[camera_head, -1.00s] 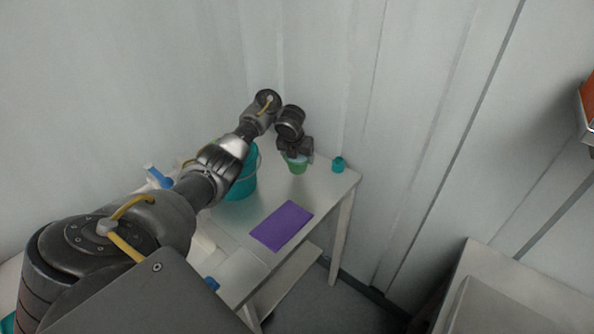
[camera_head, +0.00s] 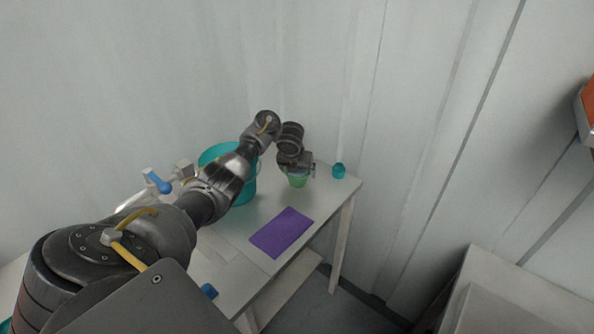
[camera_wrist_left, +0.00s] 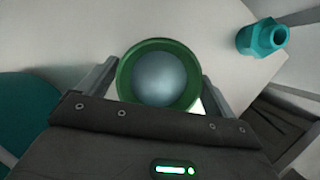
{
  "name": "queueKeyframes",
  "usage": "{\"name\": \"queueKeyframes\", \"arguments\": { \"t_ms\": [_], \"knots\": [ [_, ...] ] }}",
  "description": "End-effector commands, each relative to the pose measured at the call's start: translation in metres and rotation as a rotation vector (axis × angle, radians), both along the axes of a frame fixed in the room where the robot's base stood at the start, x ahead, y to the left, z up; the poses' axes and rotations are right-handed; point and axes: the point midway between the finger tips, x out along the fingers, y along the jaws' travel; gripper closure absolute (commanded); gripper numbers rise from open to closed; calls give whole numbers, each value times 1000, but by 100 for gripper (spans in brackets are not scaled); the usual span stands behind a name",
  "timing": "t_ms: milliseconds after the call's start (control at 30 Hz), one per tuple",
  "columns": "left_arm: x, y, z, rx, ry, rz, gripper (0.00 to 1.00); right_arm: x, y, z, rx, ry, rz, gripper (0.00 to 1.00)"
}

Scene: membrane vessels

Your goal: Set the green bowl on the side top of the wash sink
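The green bowl (camera_head: 298,181) stands on the white table beside the purple mat, its upper part hidden by my left gripper in the head view. My left gripper (camera_head: 296,168) points down over it. In the left wrist view the bowl (camera_wrist_left: 124,78) sits between the two spread fingers, close to both; I cannot tell whether they touch it. A rounded grey-blue surface (camera_wrist_left: 160,78) shows inside its rim. My right gripper is not in view. A pale cabinet-like top (camera_head: 520,305) at the lower right may be the wash sink, but I cannot tell.
A teal bucket (camera_head: 247,190) stands left of the bowl, behind my left arm. A small teal nut-shaped piece (camera_head: 338,171) is right of the bowl. The purple mat (camera_head: 282,232) lies in front. A blue-handled item (camera_head: 157,181) is at the left. The wall is close behind.

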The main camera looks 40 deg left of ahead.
Motion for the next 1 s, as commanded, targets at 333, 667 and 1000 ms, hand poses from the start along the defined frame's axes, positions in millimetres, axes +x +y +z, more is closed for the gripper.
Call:
{"name": "queueKeyframes", "arguments": {
  "t_ms": [333, 667, 1000],
  "knots": [
    [0, 0, 2, -1, 0, 0, 3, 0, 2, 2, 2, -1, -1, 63],
    [-14, -5, 51, 4, 0, -1, 3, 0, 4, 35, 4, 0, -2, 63],
    [-32, -13, 96, 4, 1, -2, 3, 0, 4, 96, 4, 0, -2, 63]
  ]
}}
